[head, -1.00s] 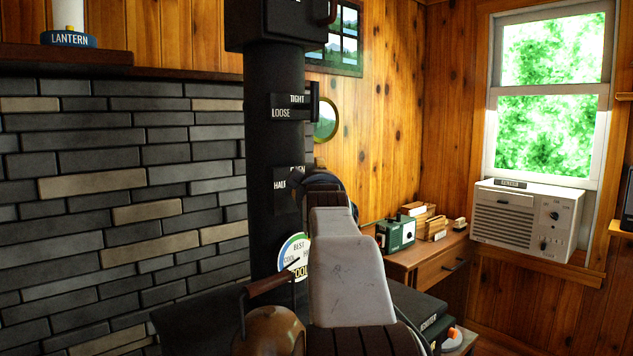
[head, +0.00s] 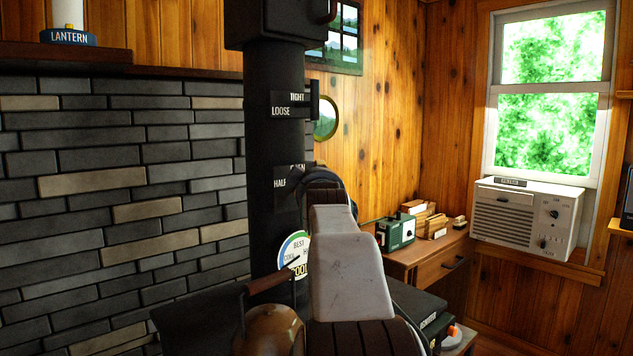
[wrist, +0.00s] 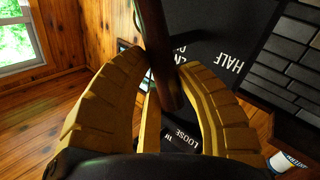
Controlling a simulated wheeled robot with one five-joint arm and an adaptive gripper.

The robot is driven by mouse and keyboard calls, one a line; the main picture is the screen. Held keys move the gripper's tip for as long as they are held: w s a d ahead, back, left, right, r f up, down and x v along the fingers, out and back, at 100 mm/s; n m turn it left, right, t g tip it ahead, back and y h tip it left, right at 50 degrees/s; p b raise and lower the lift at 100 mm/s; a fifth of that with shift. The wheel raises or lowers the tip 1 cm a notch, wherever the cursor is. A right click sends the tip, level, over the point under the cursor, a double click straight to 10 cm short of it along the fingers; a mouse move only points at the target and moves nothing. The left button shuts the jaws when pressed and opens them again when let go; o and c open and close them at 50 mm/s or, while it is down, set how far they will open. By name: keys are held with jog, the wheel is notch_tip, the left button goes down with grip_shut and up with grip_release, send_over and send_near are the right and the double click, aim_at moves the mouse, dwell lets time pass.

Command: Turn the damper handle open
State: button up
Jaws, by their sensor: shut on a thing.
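The damper handle (wrist: 160,55) is a dark brown bar in the wrist view, running down from the top edge between my fingers. My gripper (wrist: 162,75) has yellow ridged fingers and is shut on the handle. Beside it is the dark damper plate (wrist: 240,40), lettered HALF, with another word partly covered by the handle. In the head view the damper plate (head: 281,184) sits on the black stovepipe (head: 268,140), and my arm covers part of it. My fingers and the handle are hidden behind my arm there.
A second plate (head: 290,105), lettered TIGHT and LOOSE, is higher on the pipe. A round gauge (head: 294,252) is below. A copper-coloured kettle (head: 268,332) stands close in front, left of my arm. A desk (head: 420,252) is at the right.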

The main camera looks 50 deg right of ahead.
grip_shut()
jog(key=shift+r+p, duration=0.2)
jog(key=shift+p, duration=0.1)
jog(key=shift+d+f+m+g+y+p, duration=0.15)
jog(key=shift+m+g+y+p, duration=0.25)
jog(key=shift+m, duration=0.3)
jog(key=o, duration=1)
grip_release()
jog(key=shift+o, duration=0.2)
jog(key=v, duration=1.2)
